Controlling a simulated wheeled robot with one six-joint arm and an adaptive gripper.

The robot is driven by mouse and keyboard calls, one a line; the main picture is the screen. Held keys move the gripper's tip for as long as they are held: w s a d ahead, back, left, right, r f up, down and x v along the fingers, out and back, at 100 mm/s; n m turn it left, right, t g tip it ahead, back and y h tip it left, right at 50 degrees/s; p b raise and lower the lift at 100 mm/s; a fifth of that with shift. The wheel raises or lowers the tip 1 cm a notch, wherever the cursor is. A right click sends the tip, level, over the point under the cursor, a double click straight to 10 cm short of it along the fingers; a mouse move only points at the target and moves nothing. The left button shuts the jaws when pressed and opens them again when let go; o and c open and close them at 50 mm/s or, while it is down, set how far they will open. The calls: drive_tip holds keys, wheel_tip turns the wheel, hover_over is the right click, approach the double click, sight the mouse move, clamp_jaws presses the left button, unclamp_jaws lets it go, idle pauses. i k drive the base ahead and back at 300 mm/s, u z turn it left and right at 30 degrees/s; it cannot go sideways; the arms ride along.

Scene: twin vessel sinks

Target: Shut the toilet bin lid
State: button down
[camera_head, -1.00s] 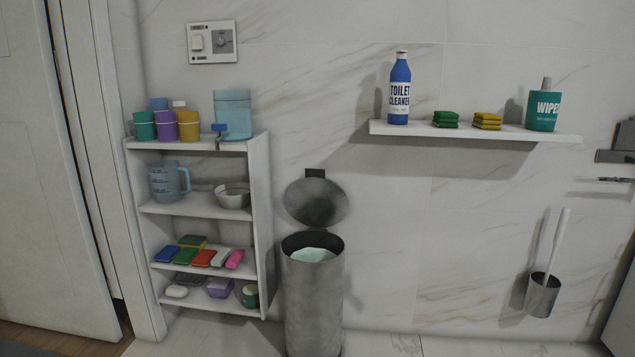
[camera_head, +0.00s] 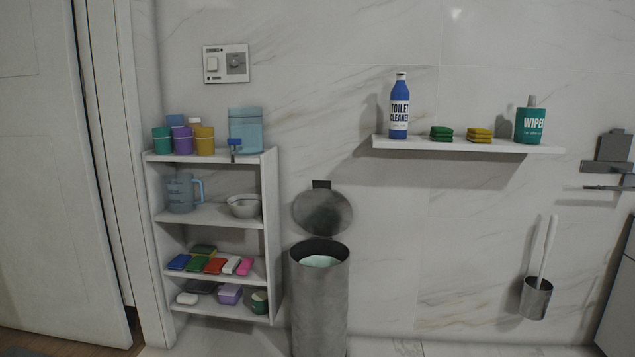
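The toilet bin (camera_head: 319,300) is a tall grey metal cylinder standing on the floor against the marble wall, right of the white shelf unit. Its round metal lid (camera_head: 322,211) is open, tilted up at the back of the rim near the wall. A pale green liner or content (camera_head: 318,261) shows inside the bin's mouth. My gripper and arm do not show in this view.
A white shelf unit (camera_head: 272,215) with cups, a jug, a bowl and sponges stands close to the bin's left. A wall shelf (camera_head: 450,145) holds toilet cleaner, sponges and wipes. A toilet brush holder (camera_head: 536,299) hangs at right. The wall between bin and brush is bare.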

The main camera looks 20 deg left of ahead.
sight(320, 210)
drive_tip(key=u, duration=0.75)
drive_tip(key=i, duration=1.05)
drive_tip(key=z, duration=0.2)
